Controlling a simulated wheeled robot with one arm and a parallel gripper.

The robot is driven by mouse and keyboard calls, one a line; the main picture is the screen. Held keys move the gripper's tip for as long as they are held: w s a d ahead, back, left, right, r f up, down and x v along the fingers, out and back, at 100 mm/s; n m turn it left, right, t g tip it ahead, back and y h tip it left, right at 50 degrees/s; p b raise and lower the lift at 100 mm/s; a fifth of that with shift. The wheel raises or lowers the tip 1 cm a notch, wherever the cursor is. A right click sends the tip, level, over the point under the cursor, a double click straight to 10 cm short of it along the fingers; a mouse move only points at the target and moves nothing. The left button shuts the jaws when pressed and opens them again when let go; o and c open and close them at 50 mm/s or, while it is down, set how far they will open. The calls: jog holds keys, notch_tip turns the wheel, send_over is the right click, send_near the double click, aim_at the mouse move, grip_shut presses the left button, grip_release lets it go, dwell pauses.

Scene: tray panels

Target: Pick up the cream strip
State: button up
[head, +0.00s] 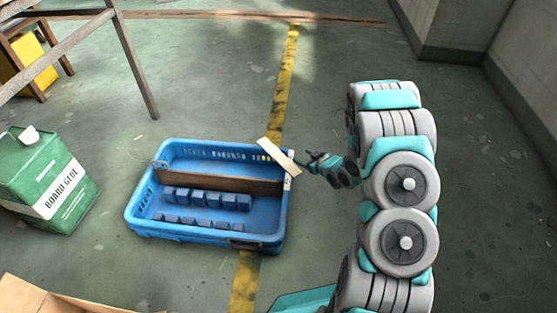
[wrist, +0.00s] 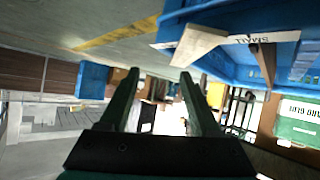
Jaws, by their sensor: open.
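The cream strip (head: 279,156) lies slanted across the right rim of the blue crate, near its back right corner, with one end sticking out past the rim. In the wrist view the strip (wrist: 198,44) shows above the right fingertip, against the crate's blue wall. My gripper (head: 312,160) is just right of the strip's outer end. In the wrist view my gripper (wrist: 159,74) has its two dark fingers spread, with nothing held between them. The strip is beyond the fingertips, not between them.
The blue crate (head: 133,208) has a brown divider (head: 222,179) and two rows of blue blocks (head: 206,199) in front of it. A green glue can (head: 45,182) stands left. A cardboard box (head: 30,294) is at the lower left. A metal-legged table (head: 138,70) stands behind.

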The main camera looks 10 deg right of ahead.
aim_at(280, 157)
jog(key=a+f+y, duration=0.1)
jog(key=a+f+t+y, duration=0.1)
jog(key=a+f, duration=0.1)
jog(key=shift+s+a+f+t+b, duration=0.1)
jog(key=shift+s+a+t+b, duration=0.05)
jog(key=shift+s+t+b, duration=0.2)
jog(key=shift+a+f, duration=0.1)
jog(key=shift+a, duration=0.25)
jog(key=b+x, duration=0.1)
jog(key=x, duration=0.6)
jog(key=shift+w, duration=0.25)
jog(key=c, duration=1)
